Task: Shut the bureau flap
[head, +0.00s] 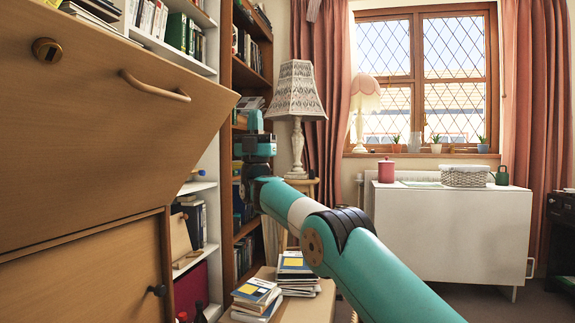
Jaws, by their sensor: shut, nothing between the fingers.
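The bureau flap (110,130) is the large wooden panel at the upper left in the head view. It leans outward at its top, partly open, and its outer face shows. It bears a round lock (46,50) and a wooden bar handle (155,88). Its lower edge meets the bureau front (90,265), which has a small dark knob. My gripper (251,108) is to the right of the flap's edge in the picture, in front of the bookcase, and apart from the flap as far as I can see. It looks shut and empty; its fingertips are small and hard to make out.
Bookshelves (210,185) stand behind the flap. A low stool or table (315,308) with stacked books (257,298) is below my arm. A lamp (298,100) stands behind my gripper. A white table (450,225) stands under the window.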

